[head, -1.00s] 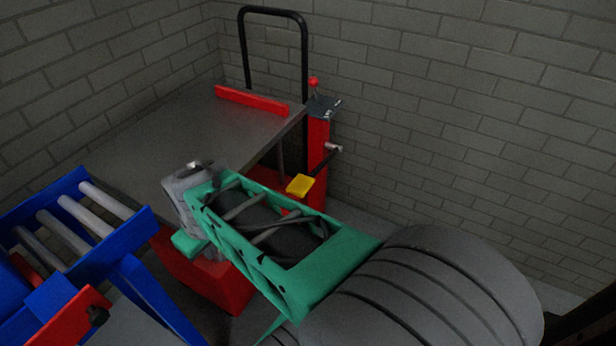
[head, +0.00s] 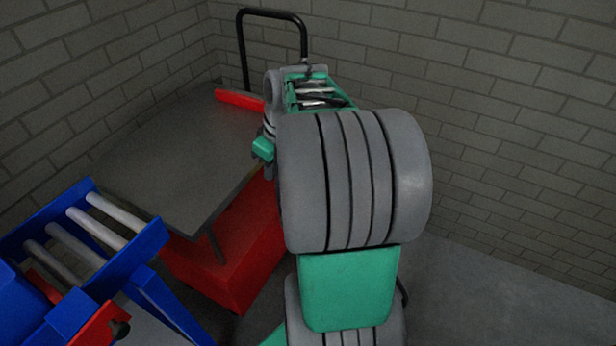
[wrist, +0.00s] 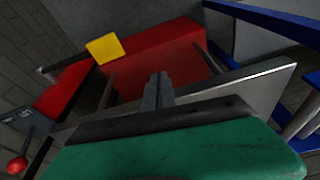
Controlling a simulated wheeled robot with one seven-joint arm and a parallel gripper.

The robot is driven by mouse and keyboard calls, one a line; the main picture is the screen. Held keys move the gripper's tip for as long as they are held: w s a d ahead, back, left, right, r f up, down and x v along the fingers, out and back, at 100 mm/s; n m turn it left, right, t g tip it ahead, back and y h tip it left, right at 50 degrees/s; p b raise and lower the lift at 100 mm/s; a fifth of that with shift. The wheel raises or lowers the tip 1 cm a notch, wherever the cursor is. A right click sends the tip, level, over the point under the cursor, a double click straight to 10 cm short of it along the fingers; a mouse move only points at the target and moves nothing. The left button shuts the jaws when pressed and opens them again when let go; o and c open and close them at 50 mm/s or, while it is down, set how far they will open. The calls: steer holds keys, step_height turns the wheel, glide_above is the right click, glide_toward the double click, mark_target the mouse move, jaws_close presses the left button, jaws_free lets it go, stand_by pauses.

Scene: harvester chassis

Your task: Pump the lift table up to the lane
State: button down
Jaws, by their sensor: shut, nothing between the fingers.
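The lift table has a flat grey top (head: 185,150) over a red base (head: 235,260), with a black push handle (head: 272,14) at its back. The lane, a blue roller frame (head: 150,240), stands at the left; I cannot tell whether its rollers and the top are level. The yellow pedal (wrist: 104,48) shows in the wrist view beside the red base, above and left of my gripper. My gripper (wrist: 157,78) is shut and empty, apart from the pedal in the picture. My arm hides the gripper, pedal and control post in the head view.
A red bar (head: 238,100) lies along the back edge of the top. A red-knobbed lever (wrist: 17,166) on the post shows at the wrist view's lower left. Brick walls (head: 500,110) close in behind and right. Grey floor (head: 480,300) is open at lower right.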

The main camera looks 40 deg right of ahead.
steer(key=s+d+n+p, duration=0.1)
steer(key=d, duration=1.2)
steer(key=shift+s+r+t, duration=0.15)
steer(key=shift+s+t, duration=0.15)
steer(key=shift+s, duration=0.05)
steer(key=b+x, duration=0.1)
steer(key=x, duration=0.3)
steer(key=b+x, duration=0.1)
steer(key=x, duration=0.4)
steer(key=s+b+x, duration=0.1)
steer(key=x, duration=0.4)
steer(key=shift+s, duration=0.1)
